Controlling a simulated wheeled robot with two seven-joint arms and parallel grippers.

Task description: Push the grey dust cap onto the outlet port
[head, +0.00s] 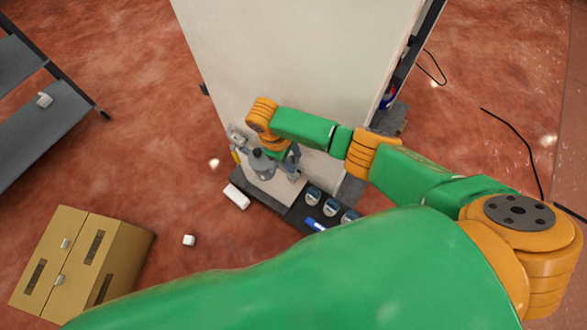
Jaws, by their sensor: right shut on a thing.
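A grey dispenser-like device (262,166) with a dark knob on top stands on a light plate at the foot of a large pale panel. My right arm reaches in from the right, and its wrist bends down over this device. My right gripper (288,168) is small and partly hidden by the wrist, close beside the device. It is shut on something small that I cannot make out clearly. The grey dust cap and the outlet port cannot be told apart from the other grey parts here. My left gripper is not in view.
The tall pale panel (300,55) rises right behind the device. A dark tray (293,216) holds several round jars and a blue item. A white block (237,196), a white cube (189,240) and a cardboard box (80,262) lie left. A grey shelf (45,125) stands far left.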

